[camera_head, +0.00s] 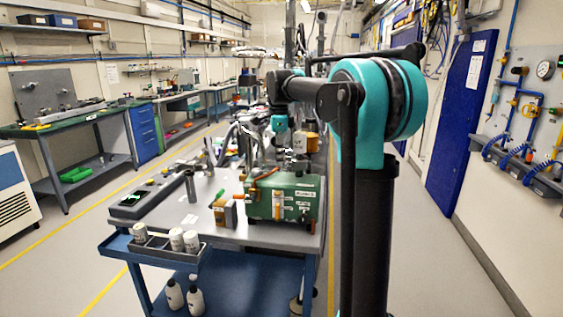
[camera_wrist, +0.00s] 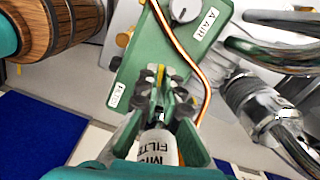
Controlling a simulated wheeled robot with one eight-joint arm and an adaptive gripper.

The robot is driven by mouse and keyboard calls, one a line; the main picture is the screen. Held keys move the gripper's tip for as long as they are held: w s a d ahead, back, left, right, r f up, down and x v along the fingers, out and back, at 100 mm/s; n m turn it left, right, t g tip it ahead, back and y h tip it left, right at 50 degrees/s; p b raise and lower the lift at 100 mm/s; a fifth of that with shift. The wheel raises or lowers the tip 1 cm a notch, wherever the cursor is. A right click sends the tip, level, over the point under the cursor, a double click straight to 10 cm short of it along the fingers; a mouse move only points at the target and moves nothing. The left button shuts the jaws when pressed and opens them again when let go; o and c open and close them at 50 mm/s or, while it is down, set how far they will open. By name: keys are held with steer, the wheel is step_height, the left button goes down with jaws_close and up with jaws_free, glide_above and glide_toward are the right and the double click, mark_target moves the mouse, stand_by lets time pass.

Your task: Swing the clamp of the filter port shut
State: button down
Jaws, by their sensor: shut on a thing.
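My gripper (camera_wrist: 160,88) points down over a green machine (camera_wrist: 138,68), with its fingertips close together on a small, partly yellow part. This seems to be the clamp (camera_wrist: 160,74) of the filter port, mostly hidden by the fingers. A white canister marked as a mist filter (camera_wrist: 158,147) shows between the finger bases, partly covered; I cannot tell how it sits in the port. In the head view the green machine (camera_head: 292,204) stands on the cart. My gripper there is small, above the machine, and its fingertips are not clear.
A copper-coloured pipe (camera_wrist: 181,44) runs close to the fingertips. Braided metal hose (camera_wrist: 262,105) lies to the right in the wrist view. The cart (camera_head: 262,236) carries a small box (camera_head: 225,213) and, in its front tray, white bottles (camera_head: 176,239). The floor aisle on the right is clear.

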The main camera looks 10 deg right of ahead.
steer(key=shift+w+d+m, duration=0.2)
steer(key=shift+w+m, duration=1.25)
steer(key=shift+m, duration=0.15)
steer(key=c, duration=1.7)
jaws_free()
step_height(320, 180, up, 12)
